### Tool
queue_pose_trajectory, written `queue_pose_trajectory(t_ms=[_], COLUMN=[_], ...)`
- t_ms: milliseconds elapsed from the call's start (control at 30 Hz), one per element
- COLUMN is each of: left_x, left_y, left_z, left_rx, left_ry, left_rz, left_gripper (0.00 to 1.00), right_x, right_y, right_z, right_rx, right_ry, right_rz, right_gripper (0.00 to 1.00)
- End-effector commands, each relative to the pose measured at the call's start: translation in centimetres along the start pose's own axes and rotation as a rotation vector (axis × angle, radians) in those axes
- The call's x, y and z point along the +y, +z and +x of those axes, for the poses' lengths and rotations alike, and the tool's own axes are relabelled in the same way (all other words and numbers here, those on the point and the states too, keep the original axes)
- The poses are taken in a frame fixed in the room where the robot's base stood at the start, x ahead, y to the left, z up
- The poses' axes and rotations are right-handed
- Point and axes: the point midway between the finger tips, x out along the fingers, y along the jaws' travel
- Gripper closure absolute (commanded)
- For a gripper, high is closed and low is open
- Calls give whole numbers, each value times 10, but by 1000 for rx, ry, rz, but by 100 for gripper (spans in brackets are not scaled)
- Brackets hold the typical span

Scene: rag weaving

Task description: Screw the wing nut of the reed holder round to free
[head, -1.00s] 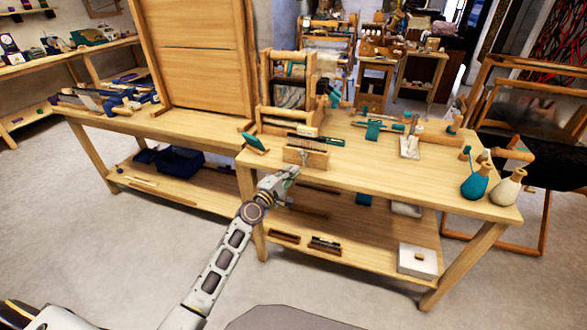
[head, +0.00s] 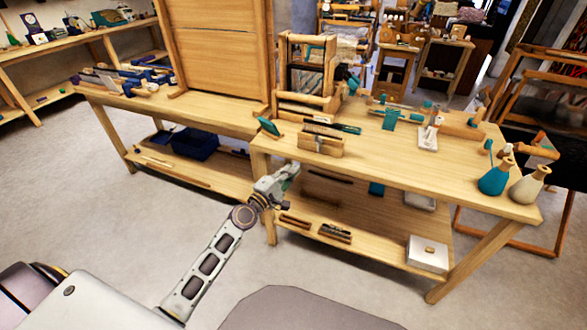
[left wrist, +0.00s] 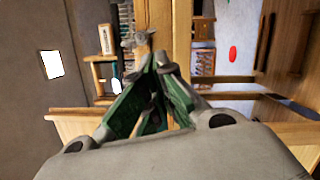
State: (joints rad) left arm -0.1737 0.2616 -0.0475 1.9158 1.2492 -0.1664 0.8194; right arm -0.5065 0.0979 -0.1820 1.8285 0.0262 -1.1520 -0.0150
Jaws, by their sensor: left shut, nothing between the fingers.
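The reed holder (head: 321,146) is a wooden block with a dark comb-like reed, standing at the front edge of the middle table. A small grey wing nut (head: 320,148) seems to sit on its front face. In the left wrist view a grey winged metal piece (left wrist: 138,40), likely this wing nut, shows just beyond the fingertips and apart from them. My left gripper (head: 292,170) is below and left of the holder, in front of the table edge. Its green fingers (left wrist: 158,62) meet at the tips, with nothing between them. My right gripper is not in view.
A teal stand (head: 269,127) is left of the holder, and a small loom (head: 305,75) stands behind. Teal and cream bottles (head: 495,178) are at the table's right end. The lower shelf (head: 375,245) holds a white box (head: 427,253). The floor in front is open.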

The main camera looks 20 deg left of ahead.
Motion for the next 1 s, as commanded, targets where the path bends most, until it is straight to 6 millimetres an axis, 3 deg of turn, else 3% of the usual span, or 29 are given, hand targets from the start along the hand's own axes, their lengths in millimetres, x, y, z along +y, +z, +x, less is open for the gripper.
queue_pose_trajectory(t_ms=[433, 733, 1000], left_x=[0, 7, 23], left_y=[0, 6, 23], left_z=[-4, -2, 4], left_rx=[0, -2, 5], left_ry=[0, 15, 57], left_rz=[0, 48, 223], left_gripper=[99, 60, 60], right_x=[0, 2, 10], right_y=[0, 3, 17], right_z=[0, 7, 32], right_rx=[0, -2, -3], right_ry=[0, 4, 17], right_rz=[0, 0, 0], right_gripper=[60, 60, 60])
